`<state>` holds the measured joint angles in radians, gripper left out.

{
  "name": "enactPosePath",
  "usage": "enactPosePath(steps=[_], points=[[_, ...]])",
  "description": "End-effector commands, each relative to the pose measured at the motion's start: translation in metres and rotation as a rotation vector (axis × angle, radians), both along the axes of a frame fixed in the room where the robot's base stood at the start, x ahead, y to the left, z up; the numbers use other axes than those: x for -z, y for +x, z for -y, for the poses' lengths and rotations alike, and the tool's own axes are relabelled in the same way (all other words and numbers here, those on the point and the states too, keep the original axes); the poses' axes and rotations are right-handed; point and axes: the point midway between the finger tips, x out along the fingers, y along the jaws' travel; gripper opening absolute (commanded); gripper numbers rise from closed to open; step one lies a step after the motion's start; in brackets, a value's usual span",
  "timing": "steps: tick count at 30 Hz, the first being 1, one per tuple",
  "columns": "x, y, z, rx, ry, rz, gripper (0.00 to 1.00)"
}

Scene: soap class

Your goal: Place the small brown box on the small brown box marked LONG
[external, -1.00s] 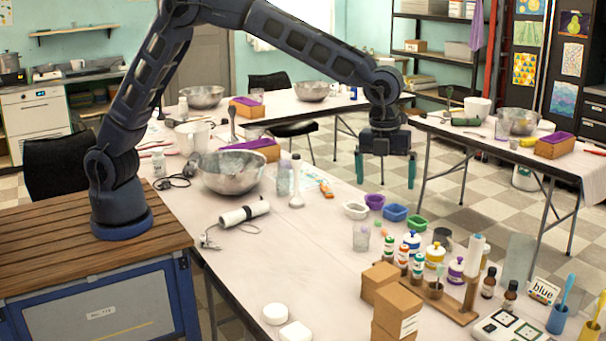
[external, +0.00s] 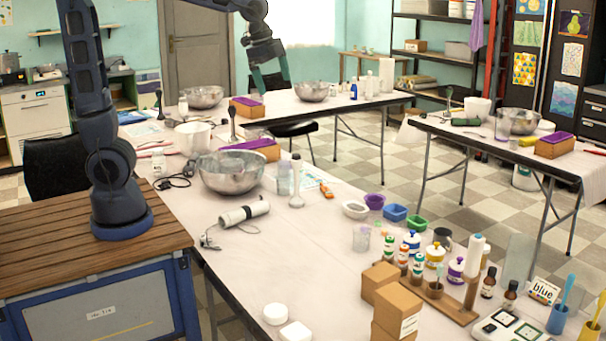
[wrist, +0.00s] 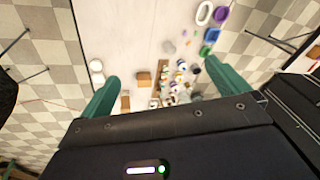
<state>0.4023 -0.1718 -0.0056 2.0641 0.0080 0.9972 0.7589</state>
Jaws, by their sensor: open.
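Several small brown boxes stand at the near right of the front table in the external view. One box (external: 380,281) sits behind a stack. The stack's upper box (external: 397,307) has a white label, too small to read, and it rests on a lower box (external: 391,333) cut by the picture's bottom edge. I cannot tell which is marked LONG. In the wrist view, brown boxes (wrist: 144,79) show far below, between the fingers. My gripper (external: 271,77) is open and empty, high up and far from the boxes; it also shows in the wrist view (wrist: 161,74).
A wooden rack (external: 455,300) with several bottles stands right of the boxes. Two white round pieces (external: 285,322) lie to their left. The table's middle is mostly clear.

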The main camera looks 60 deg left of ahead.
Motion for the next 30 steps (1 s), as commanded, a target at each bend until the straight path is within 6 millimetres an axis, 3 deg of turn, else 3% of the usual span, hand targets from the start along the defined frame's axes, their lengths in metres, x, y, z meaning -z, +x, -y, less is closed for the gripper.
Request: enactPosePath(steps=[1, 6, 15, 24, 30], points=[[-0.003, -0.012, -0.020, -0.068, -0.015, 0.007, 1.00], [-0.004, -0.052, -0.073, -0.301, -0.066, 0.021, 1.00], [0.013, -0.130, -0.146, -0.707, -0.167, 0.054, 1.00], [0.042, -0.196, -0.186, -1.041, -0.260, 0.085, 1.00], [0.052, -0.211, -0.194, -1.124, -0.285, 0.092, 1.00]])
